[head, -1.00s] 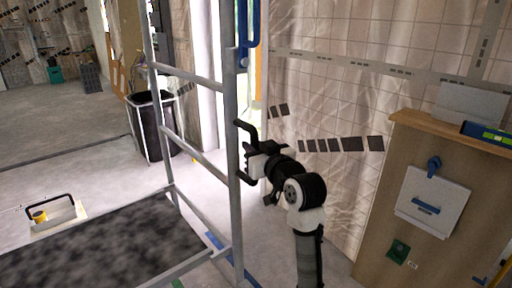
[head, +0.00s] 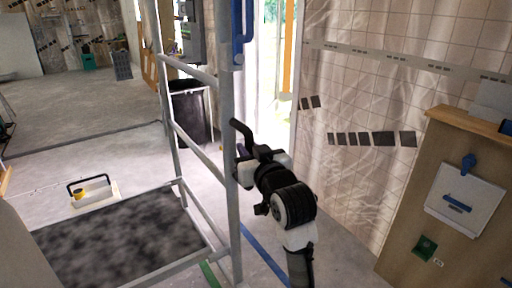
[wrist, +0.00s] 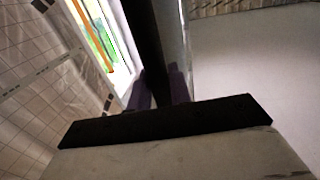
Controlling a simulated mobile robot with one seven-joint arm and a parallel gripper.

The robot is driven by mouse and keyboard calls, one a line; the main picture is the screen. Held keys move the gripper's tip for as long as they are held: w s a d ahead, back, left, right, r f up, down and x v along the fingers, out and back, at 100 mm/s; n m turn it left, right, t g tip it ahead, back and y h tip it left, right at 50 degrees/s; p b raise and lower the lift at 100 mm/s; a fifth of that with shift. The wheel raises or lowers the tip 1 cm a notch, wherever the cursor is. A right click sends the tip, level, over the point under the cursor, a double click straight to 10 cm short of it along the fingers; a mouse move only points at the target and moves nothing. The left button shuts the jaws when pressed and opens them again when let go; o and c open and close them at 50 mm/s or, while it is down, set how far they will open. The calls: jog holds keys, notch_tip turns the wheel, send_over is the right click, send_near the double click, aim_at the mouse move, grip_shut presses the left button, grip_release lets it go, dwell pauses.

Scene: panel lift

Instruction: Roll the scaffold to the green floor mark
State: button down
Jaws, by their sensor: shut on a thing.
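The scaffold is a grey metal frame (head: 228,150) with rungs and a dark speckled deck (head: 120,235) at the left and middle of the head view. A black handle (head: 240,128) sticks out from its near upright. My gripper (head: 245,168) is at this upright, shut on the black handle. In the wrist view, the dark bar (wrist: 145,45) runs down between my fingers (wrist: 160,90), with the grey upright beside it. A short green strip (head: 209,274) shows on the floor by the foot of the frame; the rest of it is hidden.
A blue floor strip (head: 265,258) runs right of the upright. A black bin (head: 190,112) stands behind the frame. A tray with a black handle (head: 92,190) lies beyond the deck. A wooden cabinet (head: 410,225) is at the right, before a tiled, sheeted wall.

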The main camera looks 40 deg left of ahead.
jog(key=c, duration=1.3)
grip_release()
jog(key=shift+w, duration=0.1)
jog(key=shift+c, duration=0.2)
jog(key=b+v, duration=1)
jog(key=v, duration=0.3)
jog(key=shift+s+d, duration=0.25)
jog(key=shift+d, duration=0.05)
